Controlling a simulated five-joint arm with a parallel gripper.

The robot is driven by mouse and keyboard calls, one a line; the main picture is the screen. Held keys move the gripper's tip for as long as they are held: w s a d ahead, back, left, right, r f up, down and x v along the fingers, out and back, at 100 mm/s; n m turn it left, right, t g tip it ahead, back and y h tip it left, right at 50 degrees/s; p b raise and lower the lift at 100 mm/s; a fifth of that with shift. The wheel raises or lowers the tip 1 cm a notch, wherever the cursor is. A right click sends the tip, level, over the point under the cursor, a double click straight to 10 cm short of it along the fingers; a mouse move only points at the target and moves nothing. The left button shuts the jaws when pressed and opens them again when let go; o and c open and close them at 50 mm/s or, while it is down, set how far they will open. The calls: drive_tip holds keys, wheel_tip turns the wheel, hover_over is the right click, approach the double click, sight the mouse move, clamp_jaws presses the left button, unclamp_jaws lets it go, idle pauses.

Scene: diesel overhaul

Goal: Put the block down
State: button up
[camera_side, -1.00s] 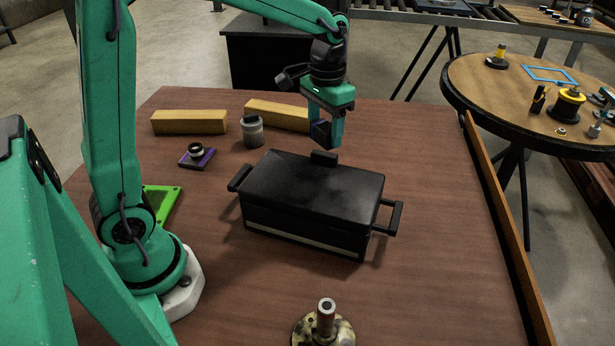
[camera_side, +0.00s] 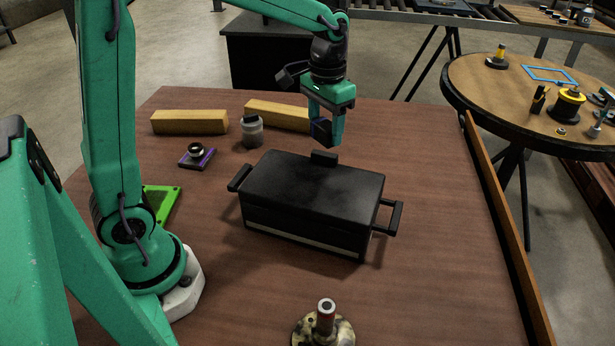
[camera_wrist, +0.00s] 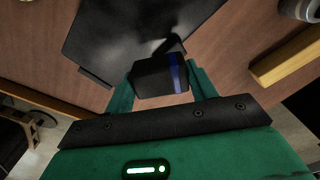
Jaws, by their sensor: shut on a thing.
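My gripper (camera_side: 325,138) is shut on a small dark block (camera_side: 320,131) and holds it in the air, above and just behind the back edge of a closed black box. In the wrist view the block (camera_wrist: 152,78) sits between the two green fingers of my gripper (camera_wrist: 162,88), and a blue stripe runs down one side of it. The lid of the black box (camera_wrist: 120,30) shows beyond the block there. The block appears apart from the lid, though the height of the gap is hard to judge.
The black box (camera_side: 310,190) stands mid-table with handles at both ends. Behind it lie two wooden bars (camera_side: 190,122) and a grey canister (camera_side: 252,133). A purple-based part (camera_side: 197,156) is at left, a mottled round stand (camera_side: 325,328) at the front. The table's right side is clear, bordered by a wooden rail (camera_side: 500,215).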

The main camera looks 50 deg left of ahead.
sight(326, 124)
wheel_tip(326, 124, up, 5)
drive_tip(key=shift+f, duration=0.1)
drive_tip(key=s+a+n, duration=0.3)
drive_tip(key=a+n, duration=0.2)
drive_tip(key=a, duration=0.5)
drive_tip(key=s+a+n, duration=0.3)
drive_tip(key=a+n, duration=0.1)
drive_tip(key=a, duration=0.7)
drive_tip(key=shift+w+d+f, duration=0.1)
drive_tip(key=shift+d+f, duration=0.05)
drive_tip(key=shift+f, duration=5.75)
drive_tip(key=shift+d+f, duration=0.1)
drive_tip(key=shift+f, duration=5.75)
drive_tip(key=o, duration=1)
drive_tip(key=shift+f, duration=0.1)
drive_tip(key=shift+o, duration=0.2)
